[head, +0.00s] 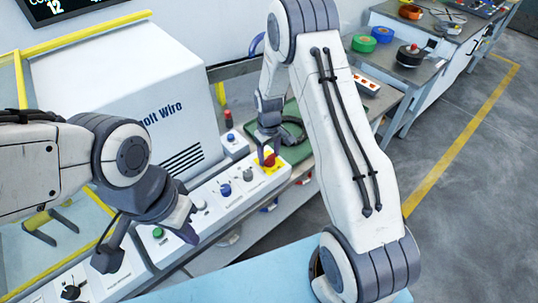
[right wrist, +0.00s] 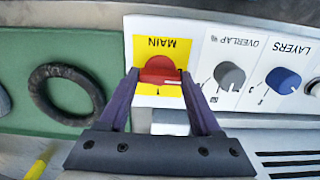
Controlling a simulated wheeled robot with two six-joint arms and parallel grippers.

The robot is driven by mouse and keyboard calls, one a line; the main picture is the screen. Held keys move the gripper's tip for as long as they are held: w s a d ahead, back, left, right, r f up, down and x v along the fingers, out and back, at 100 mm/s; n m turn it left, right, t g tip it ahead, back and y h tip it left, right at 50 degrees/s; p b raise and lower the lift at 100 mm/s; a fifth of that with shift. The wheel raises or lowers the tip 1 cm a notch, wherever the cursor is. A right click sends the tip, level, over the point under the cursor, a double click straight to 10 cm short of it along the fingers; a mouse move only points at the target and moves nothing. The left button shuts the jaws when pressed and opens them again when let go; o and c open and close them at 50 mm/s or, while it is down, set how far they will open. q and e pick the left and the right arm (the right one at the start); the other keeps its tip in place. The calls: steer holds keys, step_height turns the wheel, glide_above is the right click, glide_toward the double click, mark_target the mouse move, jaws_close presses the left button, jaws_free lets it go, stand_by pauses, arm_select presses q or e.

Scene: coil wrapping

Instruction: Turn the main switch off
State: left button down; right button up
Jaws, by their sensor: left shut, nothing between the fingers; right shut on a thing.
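The main switch is a red knob (right wrist: 160,70) on a yellow plate labelled MAIN (right wrist: 180,45), at the end of the white control panel (right wrist: 215,112). In the head view the red knob (head: 269,161) sits at the panel's right end. My right gripper (right wrist: 160,76) has its fingers on either side of the knob and is shut on it; its fingertips (head: 266,157) are partly hidden in the head view. My left gripper (head: 188,232) is shut and empty near the panel's green button (head: 158,233).
A grey knob (right wrist: 230,75) and a blue knob (right wrist: 283,80) are beside the switch. A black ring (right wrist: 66,94) lies on the green mat (right wrist: 25,60). The white wire machine (head: 125,90) stands behind the panel. Coloured spools (head: 382,34) are on the back table.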

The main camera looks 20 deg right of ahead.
mark_target(269, 156)
steer(key=shift+w, duration=0.1)
stand_by(0.4)
steer(key=o, duration=1.4)
steer(key=shift+r, duration=0.1)
step_height(269, 156, up, 10)
steer(key=shift+r+b, duration=0.2)
steer(key=shift+b, duration=0.7)
